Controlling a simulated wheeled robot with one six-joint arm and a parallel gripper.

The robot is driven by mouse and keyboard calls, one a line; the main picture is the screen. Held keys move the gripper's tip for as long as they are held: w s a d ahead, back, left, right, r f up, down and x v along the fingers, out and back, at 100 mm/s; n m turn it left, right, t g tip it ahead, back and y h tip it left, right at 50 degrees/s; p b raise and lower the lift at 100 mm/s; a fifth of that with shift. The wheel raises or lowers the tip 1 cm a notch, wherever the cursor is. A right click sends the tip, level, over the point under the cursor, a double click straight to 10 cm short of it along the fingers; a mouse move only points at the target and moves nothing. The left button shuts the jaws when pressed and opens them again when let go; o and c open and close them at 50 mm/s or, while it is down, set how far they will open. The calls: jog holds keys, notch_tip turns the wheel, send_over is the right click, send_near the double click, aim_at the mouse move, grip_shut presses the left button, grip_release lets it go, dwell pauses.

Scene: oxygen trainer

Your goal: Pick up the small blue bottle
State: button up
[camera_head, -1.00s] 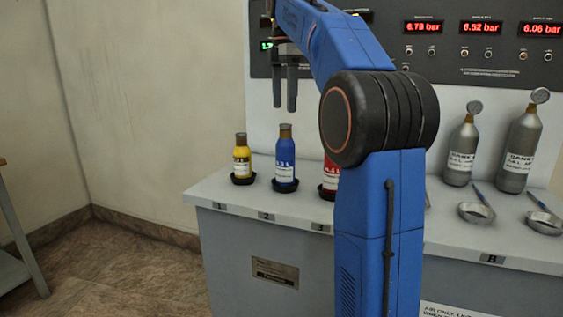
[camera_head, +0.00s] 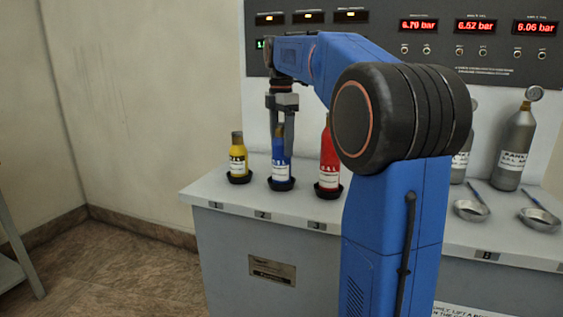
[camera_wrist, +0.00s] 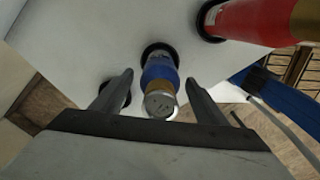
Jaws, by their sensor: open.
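The small blue bottle (camera_head: 281,164) stands upright in a black round holder at position 2 on the bench, with a white label and a brownish neck. My gripper (camera_head: 281,138) is directly over it, pointing down, with its fingers around the height of the bottle's neck. In the wrist view the blue bottle (camera_wrist: 160,75) shows between the two open fingers of my gripper (camera_wrist: 160,85), its cap toward the camera. The fingers look apart from the bottle. My gripper is open and empty.
A yellow bottle (camera_head: 238,158) stands left at position 1, and a taller red bottle (camera_head: 328,165) stands close on the right at position 3; it also shows in the wrist view (camera_wrist: 245,20). A panel with displays is behind.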

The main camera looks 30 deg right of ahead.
jog(key=shift+f, duration=1.35)
jog(key=shift+c, duration=0.3)
jog(key=c, duration=1.5)
jog(key=shift+o, duration=0.2)
jog(key=shift+r, duration=0.15)
